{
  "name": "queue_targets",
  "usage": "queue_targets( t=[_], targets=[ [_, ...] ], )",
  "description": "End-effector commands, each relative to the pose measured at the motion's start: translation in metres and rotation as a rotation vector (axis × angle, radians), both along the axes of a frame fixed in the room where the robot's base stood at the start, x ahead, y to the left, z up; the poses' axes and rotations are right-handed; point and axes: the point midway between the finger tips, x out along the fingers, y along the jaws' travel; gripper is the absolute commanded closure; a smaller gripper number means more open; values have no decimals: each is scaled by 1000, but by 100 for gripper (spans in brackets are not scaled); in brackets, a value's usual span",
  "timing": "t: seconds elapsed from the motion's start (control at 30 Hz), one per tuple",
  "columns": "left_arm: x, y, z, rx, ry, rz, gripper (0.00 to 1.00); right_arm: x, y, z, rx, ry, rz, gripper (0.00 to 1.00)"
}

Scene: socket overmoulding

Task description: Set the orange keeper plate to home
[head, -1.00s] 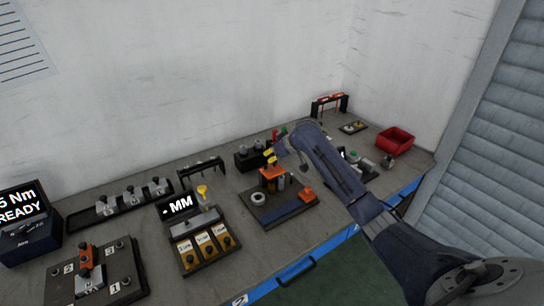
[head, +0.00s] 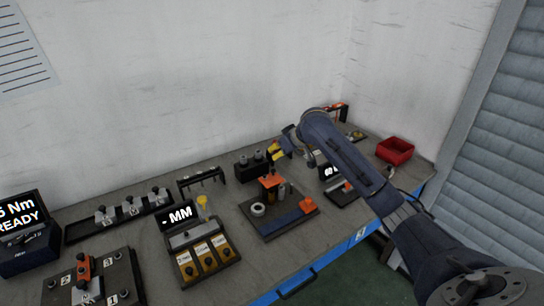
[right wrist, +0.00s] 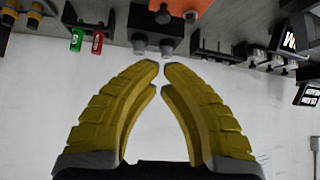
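Several orange parts show in the head view, and I cannot tell for sure which is the keeper plate. An orange plate (head: 271,182) sits on top of a small fixture in the middle of the bench; an orange part also shows at the top edge of the right wrist view (right wrist: 180,8). An orange block (head: 308,206) lies at the fixture's right end. An orange-red bar (head: 83,268) lies on the numbered board at the left. My right gripper (head: 278,152) hangs above and behind the fixture, its yellow fingertips (right wrist: 161,67) almost together with nothing between them. My left gripper is out of view.
A black block with grey knobs (head: 250,165) stands behind the fixture. A black rack (head: 202,177), the MM gauge unit (head: 205,250) and the numbered board (head: 120,272) are to the left. A red bin (head: 395,150) is at the right.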

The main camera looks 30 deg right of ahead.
Motion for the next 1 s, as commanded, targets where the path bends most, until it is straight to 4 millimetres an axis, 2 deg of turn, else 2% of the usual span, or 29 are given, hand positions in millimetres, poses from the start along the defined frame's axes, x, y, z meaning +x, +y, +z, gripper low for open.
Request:
queue_targets(
  t=[0.17, 0.27, 0.4, 0.53, 0.63, 0.7, 0.9, 1.0],
  targets=[
    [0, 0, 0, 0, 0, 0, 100, -5, -2, 12, -1, -6, 0, 100],
    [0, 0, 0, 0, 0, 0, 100, 2, 6, 33, 8, -38, 9, 100],
    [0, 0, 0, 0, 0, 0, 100, 30, 25, 69, 48, -69, 21, 100],
    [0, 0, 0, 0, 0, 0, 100, 58, 37, 83, 57, 0, 23, 100],
    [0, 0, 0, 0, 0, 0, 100, 72, 41, 81, 39, 99, 21, 100],
    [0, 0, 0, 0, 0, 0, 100, 76, 41, 73, 16, 177, 21, 100],
    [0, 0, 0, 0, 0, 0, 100, 65, 21, 33, -55, 360, 10, 100],
    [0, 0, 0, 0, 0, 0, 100, 60, 14, 27, -78, 394, 6, 100]
  ],
)
